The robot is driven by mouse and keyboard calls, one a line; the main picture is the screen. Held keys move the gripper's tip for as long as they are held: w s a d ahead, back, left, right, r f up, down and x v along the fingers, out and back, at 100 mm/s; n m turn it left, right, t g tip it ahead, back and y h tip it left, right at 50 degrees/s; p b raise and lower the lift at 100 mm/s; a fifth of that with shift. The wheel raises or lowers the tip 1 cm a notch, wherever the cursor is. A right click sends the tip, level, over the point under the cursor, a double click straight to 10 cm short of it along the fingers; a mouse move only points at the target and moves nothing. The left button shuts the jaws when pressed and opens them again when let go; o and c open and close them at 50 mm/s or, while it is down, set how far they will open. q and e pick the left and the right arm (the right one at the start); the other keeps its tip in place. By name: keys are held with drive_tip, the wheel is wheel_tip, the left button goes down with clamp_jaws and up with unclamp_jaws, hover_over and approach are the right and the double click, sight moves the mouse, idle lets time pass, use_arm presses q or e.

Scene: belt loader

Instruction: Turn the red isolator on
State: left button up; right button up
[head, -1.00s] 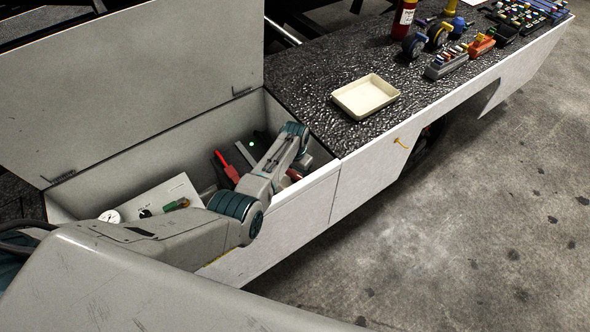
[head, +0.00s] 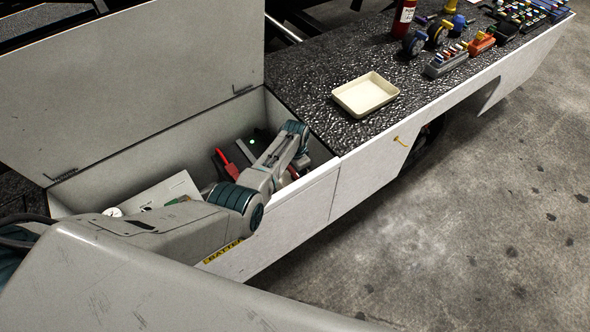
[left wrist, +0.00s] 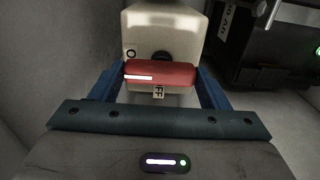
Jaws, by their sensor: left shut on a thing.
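In the left wrist view, the red isolator handle (left wrist: 172,73) is a bar lying crosswise over a pale housing (left wrist: 165,32) with a dark round hub. My left gripper (left wrist: 160,76) has its two blue fingers at the ends of the bar and is shut on it. A letter O shows at the upper left of the bar, and letters like FF show just below it; the bar partly covers the lettering. In the head view, my left arm reaches down into the open bin, and its fingers are hidden there. My right gripper is out of view.
The bin's raised lid (head: 140,75) stands behind my arm. A red lever (head: 229,166) and a panel (head: 170,190) are inside the bin. A cream tray (head: 366,95) rests on the dark deck to the right. A dark box (left wrist: 270,45) is beside the isolator.

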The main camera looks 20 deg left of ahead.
use_arm(q)
drive_tip(key=shift+r, duration=0.1)
drive_tip(key=o, duration=1)
drive_tip(key=shift+r, duration=0.3)
wheel_tip(320, 180, up, 10)
drive_tip(key=shift+r, duration=0.1)
